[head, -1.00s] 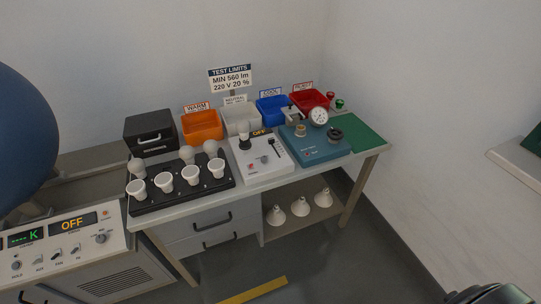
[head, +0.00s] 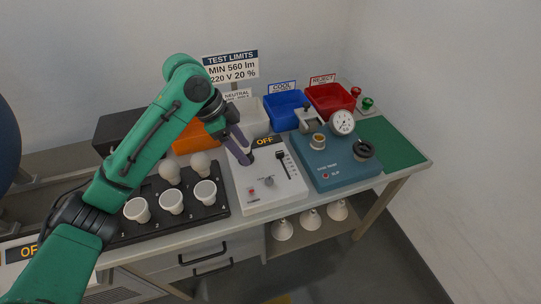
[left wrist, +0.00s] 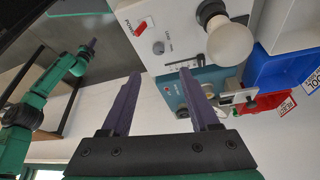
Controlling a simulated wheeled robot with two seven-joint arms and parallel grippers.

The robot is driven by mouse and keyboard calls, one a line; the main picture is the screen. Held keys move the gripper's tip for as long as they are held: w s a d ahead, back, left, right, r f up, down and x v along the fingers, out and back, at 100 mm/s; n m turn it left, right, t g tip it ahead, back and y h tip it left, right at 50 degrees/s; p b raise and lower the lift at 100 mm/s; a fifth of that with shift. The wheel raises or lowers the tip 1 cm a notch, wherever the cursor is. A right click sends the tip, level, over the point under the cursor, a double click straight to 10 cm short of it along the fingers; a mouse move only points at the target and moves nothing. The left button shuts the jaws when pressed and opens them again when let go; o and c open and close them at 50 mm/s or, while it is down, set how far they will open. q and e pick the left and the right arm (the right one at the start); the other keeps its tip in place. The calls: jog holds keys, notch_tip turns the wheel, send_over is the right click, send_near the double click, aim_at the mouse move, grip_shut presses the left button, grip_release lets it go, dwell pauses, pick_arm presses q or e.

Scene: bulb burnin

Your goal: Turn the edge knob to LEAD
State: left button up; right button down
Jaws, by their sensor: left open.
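The edge knob (head: 269,182) is a small grey knob on the front of the white dimmer box (head: 252,203). In the left wrist view the knob (left wrist: 158,47) shows beside small print that seems to read LEAD; I cannot tell its setting. My left gripper (head: 240,147) is open over the back of the box, its purple fingers near the bulb socket and apart from the knob. In the left wrist view the gripper (left wrist: 160,74) has empty space between its fingers. A white bulb (left wrist: 230,42) sits in the socket. My right gripper (left wrist: 92,44) shows small; its fingers are unclear.
The box has a slider (head: 283,163), a red switch (head: 252,193) and an OFF display (head: 264,141). A black bulb rack (head: 203,211) stands left, a blue tester (head: 335,174) right. Orange, grey, blue (head: 287,109) and red (head: 331,98) bins line the back.

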pick_arm(q)
jog(key=w, duration=0.1)
send_near(269, 180)
jog(key=p+x, duration=0.1)
jog(key=x, duration=0.6)
jog(key=shift+f, duration=0.2)
jog(key=shift+s+d+f, duration=0.1)
jog(key=shift+d+f, duration=0.05)
jog(key=shift+f, duration=0.1)
pick_arm(e)
jog(key=shift+s+r, duration=0.4)
jog(key=shift+r, duration=0.25)
pick_arm(q)
jog(key=shift+c, duration=0.3)
pick_arm(e)
jog(key=shift+s, duration=0.1)
pick_arm(q)
grip_shut()
pick_arm(e)
jog(key=shift+s, duration=0.1)
